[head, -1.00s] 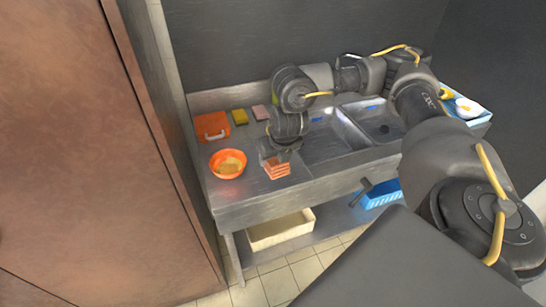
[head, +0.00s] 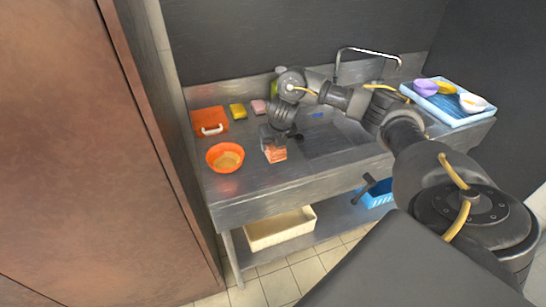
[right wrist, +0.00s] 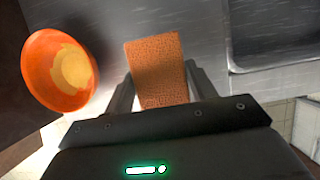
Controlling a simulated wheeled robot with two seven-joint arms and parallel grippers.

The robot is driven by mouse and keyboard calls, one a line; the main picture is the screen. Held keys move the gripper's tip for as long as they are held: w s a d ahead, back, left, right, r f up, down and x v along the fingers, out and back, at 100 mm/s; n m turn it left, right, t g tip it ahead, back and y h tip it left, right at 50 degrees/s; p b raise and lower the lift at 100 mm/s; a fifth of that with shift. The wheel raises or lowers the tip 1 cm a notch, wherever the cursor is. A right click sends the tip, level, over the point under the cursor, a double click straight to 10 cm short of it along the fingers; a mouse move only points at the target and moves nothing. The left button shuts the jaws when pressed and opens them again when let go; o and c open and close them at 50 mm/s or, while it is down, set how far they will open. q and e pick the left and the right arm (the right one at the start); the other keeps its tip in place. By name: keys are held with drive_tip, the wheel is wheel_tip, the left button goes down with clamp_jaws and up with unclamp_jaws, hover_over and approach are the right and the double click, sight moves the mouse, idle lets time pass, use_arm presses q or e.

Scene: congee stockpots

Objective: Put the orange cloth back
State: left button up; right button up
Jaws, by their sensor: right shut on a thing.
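The orange cloth (head: 276,155) is a small, textured orange piece at the front of the steel counter (head: 245,185), right of an orange bowl (head: 225,157). My right gripper (head: 273,143) is above it, pointing down, and shut on it. In the right wrist view the cloth (right wrist: 157,62) sticks out from between the two fingers of the gripper (right wrist: 160,88). I cannot tell whether its lower edge touches the counter. The bowl, also in the right wrist view (right wrist: 60,70), holds something tan. My left gripper is not in view.
An orange item with a white handle (head: 211,121), a yellow sponge (head: 237,111) and a pink sponge (head: 258,107) lie along the back. The sink basin (head: 335,138) is to the right. A blue tray (head: 455,110) with bowls stands far right. A cream bin (head: 280,229) is below.

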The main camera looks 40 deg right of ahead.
drive_tip(key=shift+w+d+f, duration=0.45)
drive_tip(key=shift+w+f, duration=0.05)
drive_tip(key=shift+f, duration=0.25)
wheel_tip(320, 180, down, 3)
drive_tip(key=shift+w+f+b, duration=0.1)
drive_tip(key=shift+b, duration=0.75)
drive_tip(key=shift+w+d+f, duration=0.1)
drive_tip(key=shift+d+f, duration=0.05)
drive_tip(key=o, duration=0.9)
drive_tip(key=shift+f, duration=0.15)
